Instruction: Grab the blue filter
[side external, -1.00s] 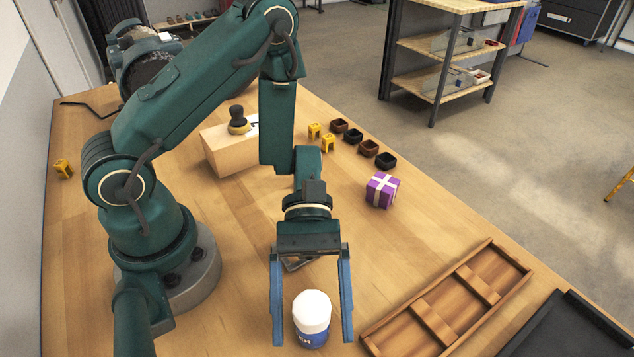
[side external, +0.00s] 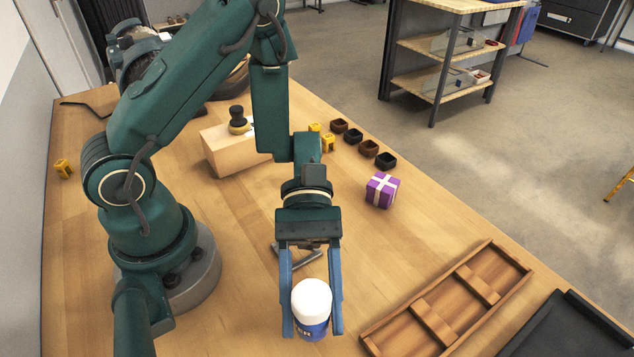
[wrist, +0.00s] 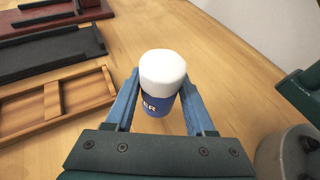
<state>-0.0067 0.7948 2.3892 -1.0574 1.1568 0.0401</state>
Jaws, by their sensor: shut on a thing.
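The blue filter (side external: 312,299) is an upright blue cylinder with a white top and white lettering, at the front middle of the side view. In the wrist view the filter (wrist: 162,70) stands between the blue fingers, its white top toward the camera. My gripper (side external: 312,333) is shut on it, one finger on each side of its blue body. Its lower part is partly cut off from view, and I cannot tell whether its base touches the table.
A wooden divided tray (side external: 447,304) lies to the right, with a black tray (side external: 570,330) beyond it. A purple gift box (side external: 381,190) stands behind. A grey metal item (side external: 290,257) lies behind the filter. Small dark boxes (side external: 369,148) and a wooden block (side external: 232,152) sit farther back.

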